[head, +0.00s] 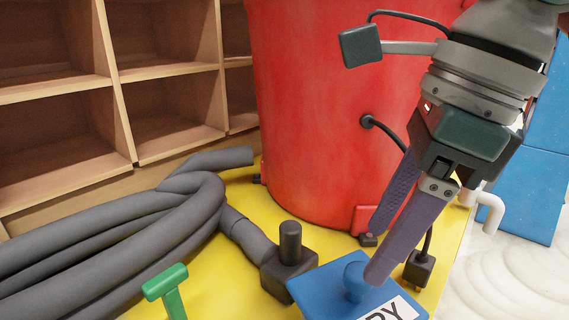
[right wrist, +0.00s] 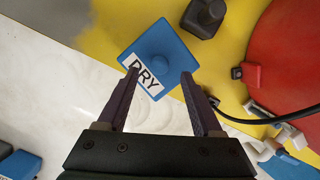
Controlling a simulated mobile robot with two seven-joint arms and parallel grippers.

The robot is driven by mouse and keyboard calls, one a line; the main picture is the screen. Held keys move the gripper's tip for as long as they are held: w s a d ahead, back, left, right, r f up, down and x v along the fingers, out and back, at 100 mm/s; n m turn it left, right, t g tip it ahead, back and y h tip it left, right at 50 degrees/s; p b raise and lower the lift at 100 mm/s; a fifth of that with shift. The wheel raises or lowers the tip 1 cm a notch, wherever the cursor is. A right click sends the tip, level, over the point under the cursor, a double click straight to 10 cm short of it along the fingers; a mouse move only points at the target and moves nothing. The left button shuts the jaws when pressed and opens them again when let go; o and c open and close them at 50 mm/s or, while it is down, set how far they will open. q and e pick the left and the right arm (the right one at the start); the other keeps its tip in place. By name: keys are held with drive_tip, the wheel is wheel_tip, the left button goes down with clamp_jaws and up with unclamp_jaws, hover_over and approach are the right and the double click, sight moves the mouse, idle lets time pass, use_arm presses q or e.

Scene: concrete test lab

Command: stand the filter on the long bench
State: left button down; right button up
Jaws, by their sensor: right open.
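A blue square piece (head: 322,287) with a round knob and a white label lies on the yellow surface. In the right wrist view its label on the blue piece (right wrist: 160,48) reads DRY. I cannot tell for certain that it is the filter. My right gripper (head: 374,253) is open, with its fingers pointing down at the piece; in the head view one fingertip overlaps the knob. In the right wrist view the open gripper (right wrist: 161,74) has the piece between and beyond its fingertips, and contact cannot be told. No long bench can be made out. My left gripper is not in view.
A large red drum (head: 315,110) stands behind on the yellow surface (head: 225,262). A thick grey hose (head: 120,235) and a dark block with a peg (head: 288,262) lie left of the blue piece. A green T-shaped handle (head: 166,283) is nearer. Wooden shelving (head: 125,85) stands at back left.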

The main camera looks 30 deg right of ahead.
drive_tip(key=v, duration=0.6)
idle(0.3)
